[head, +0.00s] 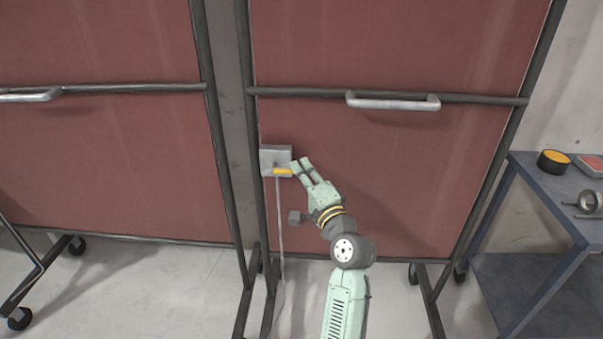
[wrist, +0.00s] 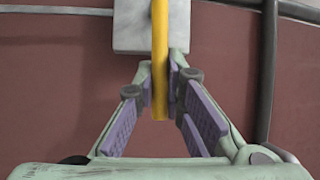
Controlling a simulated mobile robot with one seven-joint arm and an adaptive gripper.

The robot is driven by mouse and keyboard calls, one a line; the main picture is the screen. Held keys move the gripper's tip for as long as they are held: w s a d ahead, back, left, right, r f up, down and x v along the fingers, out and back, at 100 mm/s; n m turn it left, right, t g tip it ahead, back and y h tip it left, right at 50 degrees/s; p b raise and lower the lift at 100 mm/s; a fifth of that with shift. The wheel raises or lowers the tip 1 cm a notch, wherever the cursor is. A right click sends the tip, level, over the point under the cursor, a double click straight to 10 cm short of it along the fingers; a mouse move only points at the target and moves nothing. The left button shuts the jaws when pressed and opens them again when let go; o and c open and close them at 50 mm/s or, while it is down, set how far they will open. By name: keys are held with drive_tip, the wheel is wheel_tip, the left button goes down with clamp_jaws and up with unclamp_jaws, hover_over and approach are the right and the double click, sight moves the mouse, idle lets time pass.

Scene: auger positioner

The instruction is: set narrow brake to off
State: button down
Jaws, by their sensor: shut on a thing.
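A small grey box (head: 270,156) is mounted on the left edge of the right-hand red panel. Its yellow lever (head: 283,171) lies about level and points right in the head view. I take this lever to be the brake; no label can be read. My gripper (head: 299,167) is at the lever's right end. In the wrist view, the yellow lever (wrist: 160,60) runs from the grey box (wrist: 132,30) down between the purple-padded fingers, and my gripper (wrist: 160,80) is shut on it. The lever's pivot is out of clear view.
The red panel (head: 400,180) stands close behind my gripper, with a metal handle (head: 394,103) above. A thin rod or cable (head: 280,230) hangs below the box. A blue table (head: 535,190) with several items stands at right. Another wheeled red panel (head: 100,165) is at left.

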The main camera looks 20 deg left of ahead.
drive_tip(key=shift+f, duration=0.2)
drive_tip(key=c, duration=1.7)
unclamp_jaws()
drive_tip(key=shift+o, duration=0.2)
drive_tip(key=v, duration=1.2)
drive_tip(key=shift+a, duration=0.1)
